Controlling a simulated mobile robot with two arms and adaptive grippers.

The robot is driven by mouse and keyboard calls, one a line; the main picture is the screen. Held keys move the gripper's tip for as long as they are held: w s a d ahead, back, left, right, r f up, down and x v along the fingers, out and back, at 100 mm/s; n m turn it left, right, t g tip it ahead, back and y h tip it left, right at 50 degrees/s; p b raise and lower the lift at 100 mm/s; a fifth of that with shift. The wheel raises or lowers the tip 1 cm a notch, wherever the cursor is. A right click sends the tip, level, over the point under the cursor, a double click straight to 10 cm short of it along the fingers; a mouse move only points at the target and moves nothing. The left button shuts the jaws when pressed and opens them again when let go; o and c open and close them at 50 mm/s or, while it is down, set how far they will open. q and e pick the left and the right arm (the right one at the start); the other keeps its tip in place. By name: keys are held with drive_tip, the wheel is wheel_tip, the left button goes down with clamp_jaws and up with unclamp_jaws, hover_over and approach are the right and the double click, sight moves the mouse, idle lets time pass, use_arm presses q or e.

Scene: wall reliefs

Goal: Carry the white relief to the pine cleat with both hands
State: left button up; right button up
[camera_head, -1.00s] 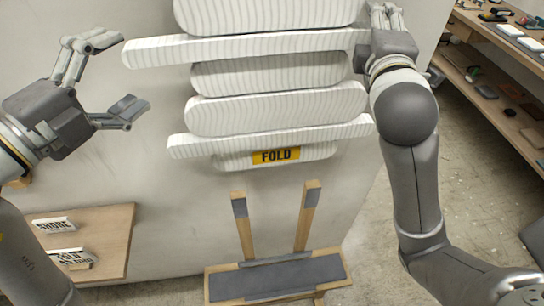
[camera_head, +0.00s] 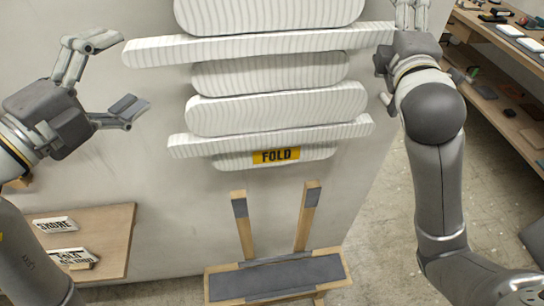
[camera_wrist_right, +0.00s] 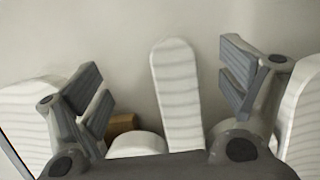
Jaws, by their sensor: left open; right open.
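The white relief (camera_head: 275,115) is a stack of ribbed, rounded slabs and longer bars against the wall, with a yellow FOLD label (camera_head: 276,156) at its bottom. My left gripper (camera_head: 118,72) is open and empty, left of the relief and apart from it. My right gripper (camera_head: 394,55) is open at the right end of the upper long bar. In the right wrist view, a white bar end (camera_wrist_right: 178,95) stands between the spread fingers, with gaps on both sides. A small wooden block (camera_wrist_right: 121,124) shows behind; I cannot tell whether it is the pine cleat.
Below the relief stands a wooden stand with two padded posts and a grey padded ledge (camera_head: 278,279). A wooden shelf (camera_head: 112,245) at lower left carries lettered white plaques. Shelving (camera_head: 500,100) with small items is at the right. The wall between left gripper and relief is bare.

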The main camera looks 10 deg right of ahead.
drive_tip(key=d, duration=0.3)
drive_tip(key=shift+s+d, duration=0.2)
drive_tip(key=shift+d, duration=0.05)
idle(0.4)
